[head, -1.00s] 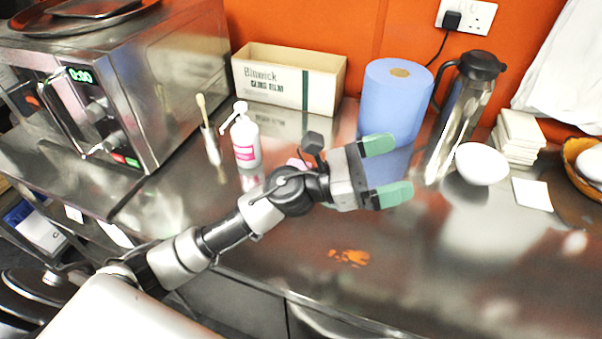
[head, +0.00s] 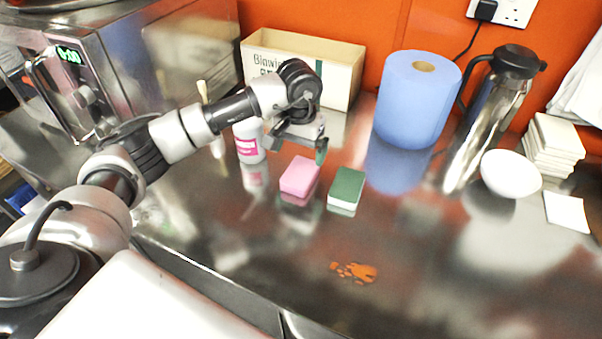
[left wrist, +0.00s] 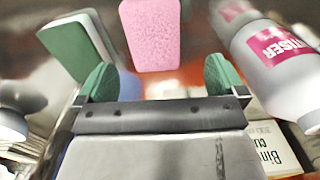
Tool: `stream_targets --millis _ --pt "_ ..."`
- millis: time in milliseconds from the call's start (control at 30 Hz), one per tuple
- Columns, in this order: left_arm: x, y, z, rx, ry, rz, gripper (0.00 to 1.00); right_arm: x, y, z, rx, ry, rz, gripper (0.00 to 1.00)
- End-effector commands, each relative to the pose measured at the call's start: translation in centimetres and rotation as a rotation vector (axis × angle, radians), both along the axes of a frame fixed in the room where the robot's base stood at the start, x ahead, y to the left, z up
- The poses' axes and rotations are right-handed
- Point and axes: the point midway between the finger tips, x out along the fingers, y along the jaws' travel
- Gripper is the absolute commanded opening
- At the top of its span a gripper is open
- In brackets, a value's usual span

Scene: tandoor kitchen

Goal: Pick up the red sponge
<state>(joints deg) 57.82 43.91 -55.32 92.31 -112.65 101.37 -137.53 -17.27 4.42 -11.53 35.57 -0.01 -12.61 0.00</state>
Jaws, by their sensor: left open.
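A pink-red sponge (head: 299,177) lies flat on the steel counter, just left of a green-and-white sponge (head: 347,187). My left gripper (head: 308,140) is above and behind the pink-red sponge, pointing down, apart from it and empty. In the left wrist view the pink-red sponge (left wrist: 150,35) shows beyond the two green fingertips of my open left gripper (left wrist: 160,78), roughly between them. The green sponge (left wrist: 78,44) is to its left there. My right gripper is not in view.
A white bottle with a pink label (head: 248,142) stands close left of my left gripper. Behind are a cardboard box (head: 345,85), a blue paper roll (head: 418,100) and a steel jug (head: 490,120). An orange spill (head: 355,271) marks the otherwise clear front counter.

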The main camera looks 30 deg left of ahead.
Motion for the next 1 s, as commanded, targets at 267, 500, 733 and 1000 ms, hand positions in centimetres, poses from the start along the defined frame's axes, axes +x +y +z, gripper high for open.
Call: stream_targets --millis 267,500,733,1000 --pt "-0.3 -0.3 -2.3 -0.003 0.001 0.0 0.99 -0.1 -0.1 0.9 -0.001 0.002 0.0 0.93" --pt "-0.7 -0.7 -5.8 -0.004 0.001 0.001 0.99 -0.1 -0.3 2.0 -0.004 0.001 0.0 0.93" --pt "-0.6 -0.7 -6.7 -0.004 -0.002 0.001 0.99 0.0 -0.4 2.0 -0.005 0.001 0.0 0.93" --pt "-0.6 -0.7 -6.7 -0.004 -0.002 0.001 0.73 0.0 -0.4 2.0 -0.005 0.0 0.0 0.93"
